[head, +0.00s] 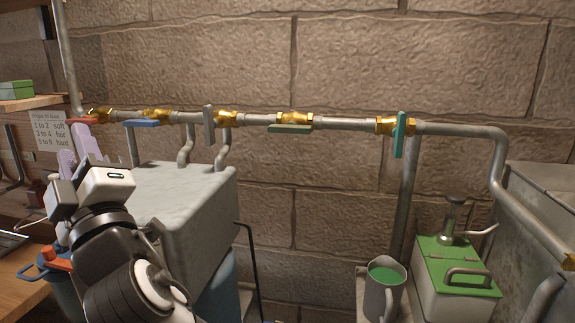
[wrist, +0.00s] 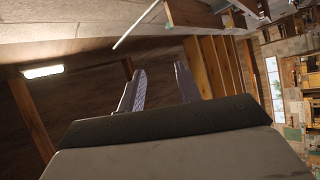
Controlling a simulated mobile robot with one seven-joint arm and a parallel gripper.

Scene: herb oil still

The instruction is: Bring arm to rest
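My gripper (head: 76,143) is at the left of the head view, with its pale purple fingers pointing up. Its fingertips show just below the red-handled valve (head: 82,121) at the left end of the pipe; I cannot tell whether they touch it. In the wrist view, the two fingers of my gripper (wrist: 161,78) stand apart with nothing between them. Behind them are the ceiling and wooden beams.
A pipe (head: 350,124) with several brass valves runs along the stone wall. A grey tank (head: 195,205) stands right beside my arm. A jug of green liquid (head: 385,290) and a green-topped can (head: 455,275) stand lower right. A wooden bench (head: 20,285) is at left.

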